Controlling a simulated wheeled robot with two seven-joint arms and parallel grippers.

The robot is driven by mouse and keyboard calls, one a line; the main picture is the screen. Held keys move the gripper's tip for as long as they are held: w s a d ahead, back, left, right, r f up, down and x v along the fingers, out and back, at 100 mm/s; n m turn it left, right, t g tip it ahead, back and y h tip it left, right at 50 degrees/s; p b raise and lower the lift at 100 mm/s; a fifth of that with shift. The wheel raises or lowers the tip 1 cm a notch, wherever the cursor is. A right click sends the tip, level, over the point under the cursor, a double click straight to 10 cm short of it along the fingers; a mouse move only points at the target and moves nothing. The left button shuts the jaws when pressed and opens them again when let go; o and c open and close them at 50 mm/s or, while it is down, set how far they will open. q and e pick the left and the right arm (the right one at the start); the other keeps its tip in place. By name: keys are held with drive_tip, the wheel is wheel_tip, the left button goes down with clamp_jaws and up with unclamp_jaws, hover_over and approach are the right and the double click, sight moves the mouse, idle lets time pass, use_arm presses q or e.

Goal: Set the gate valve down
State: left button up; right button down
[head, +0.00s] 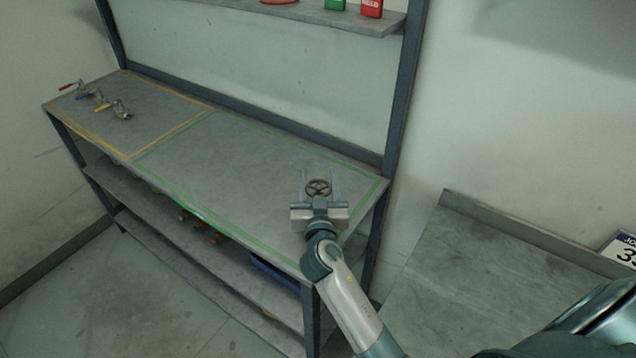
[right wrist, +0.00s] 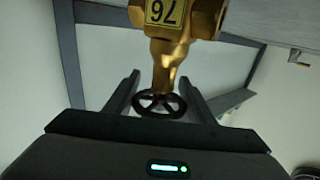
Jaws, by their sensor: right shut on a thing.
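In the head view the handwheel (head: 318,187) shows between the fingers of the right gripper (head: 319,176), over the right part of the green-outlined area (head: 225,155) of the bench. The gripper is shut on the valve. The valve's body is hidden in the head view, so I cannot tell whether it touches the bench. My left gripper is out of view.
Several small valves with coloured handles (head: 100,97) stand in the orange-outlined area (head: 150,105) at left. An upper shelf (head: 300,12) holds a green box (head: 335,4) and a red box (head: 372,8). A bench post (head: 402,90) rises behind the gripper. The green area's middle is clear.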

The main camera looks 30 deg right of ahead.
drive_tip(key=shift+r, duration=0.1)
drive_tip(key=c, duration=0.8)
unclamp_jaws()
drive_tip(key=shift+s+a, duration=0.15)
drive_tip(key=shift+s, duration=0.15)
drive_tip(key=shift+b+v, duration=1.15)
drive_tip(key=shift+v, duration=4.55)
